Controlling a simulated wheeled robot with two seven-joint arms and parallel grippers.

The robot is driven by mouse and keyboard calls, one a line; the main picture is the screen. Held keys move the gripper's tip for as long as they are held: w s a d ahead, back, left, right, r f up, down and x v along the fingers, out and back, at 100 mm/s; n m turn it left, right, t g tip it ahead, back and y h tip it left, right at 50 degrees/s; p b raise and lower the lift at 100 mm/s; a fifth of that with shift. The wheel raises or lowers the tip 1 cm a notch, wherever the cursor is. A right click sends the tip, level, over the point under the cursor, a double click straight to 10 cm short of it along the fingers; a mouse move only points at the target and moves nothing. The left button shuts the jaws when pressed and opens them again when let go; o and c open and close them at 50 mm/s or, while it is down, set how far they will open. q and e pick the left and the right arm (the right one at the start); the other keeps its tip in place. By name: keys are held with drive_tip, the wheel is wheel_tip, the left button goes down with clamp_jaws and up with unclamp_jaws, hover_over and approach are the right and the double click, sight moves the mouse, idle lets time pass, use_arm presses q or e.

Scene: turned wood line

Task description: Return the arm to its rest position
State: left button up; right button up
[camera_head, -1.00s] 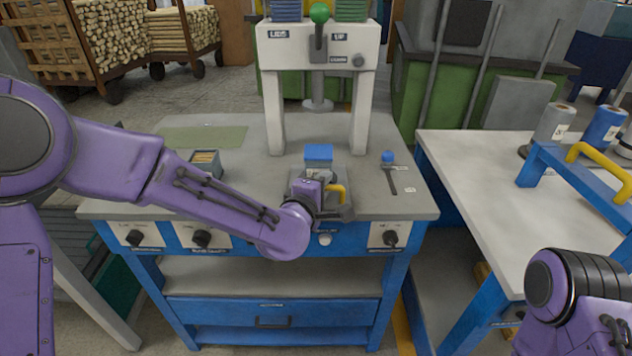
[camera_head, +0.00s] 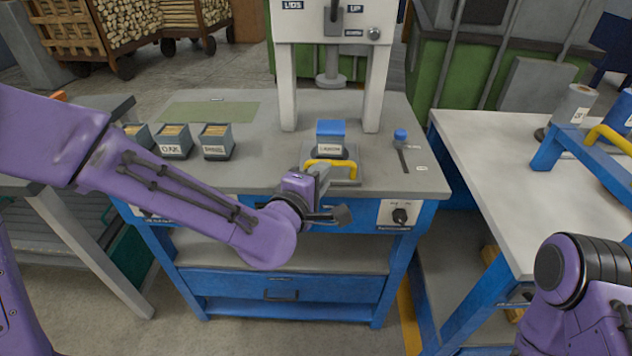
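My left arm (camera_head: 175,190) is purple and reaches in from the left, low over the front of the workbench. My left gripper (camera_head: 334,197) is at the bench's front edge, just in front of a yellow handle (camera_head: 333,164). Its dark fingers look spread apart, with nothing between them. The handle belongs to a grey plate bearing a blue-topped block (camera_head: 331,139) under the press. My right arm (camera_head: 580,280) shows only partly at the lower right, and its gripper is out of view.
A second table (camera_head: 480,170) with a blue rack stands to the right. Floor shows at the front left.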

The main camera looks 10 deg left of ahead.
use_arm(q)
drive_tip(key=v, duration=0.2)
drive_tip(key=shift+s, duration=0.4)
